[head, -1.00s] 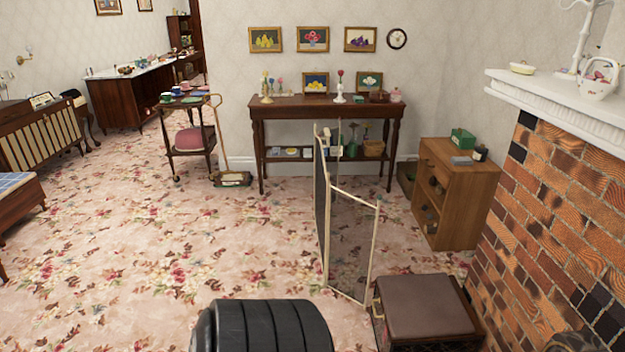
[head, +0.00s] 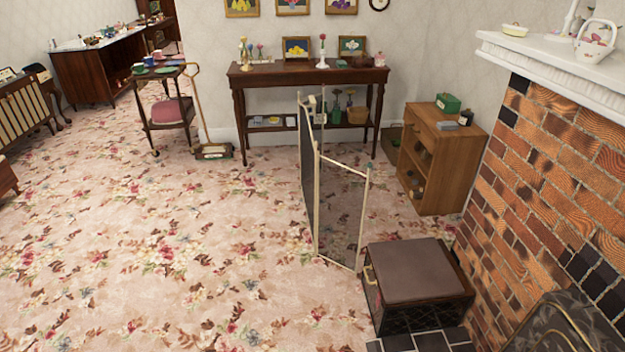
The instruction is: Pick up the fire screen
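The fire screen (head: 342,205) stands upright on the carpet near the middle of the head view. It has thin cream frames and dark mesh panels, folded at an angle to each other. Its right panel stands just behind a brown-topped box, and its left panel is seen nearly edge-on. Neither of my grippers shows in the head view now, so I cannot see whether they are open or shut.
The brown-topped box (head: 417,271) stands close in front of the screen, by the brick fireplace (head: 545,190). A wooden cabinet (head: 438,165) and a console table (head: 307,77) stand behind. Open floral carpet (head: 170,260) lies to the left.

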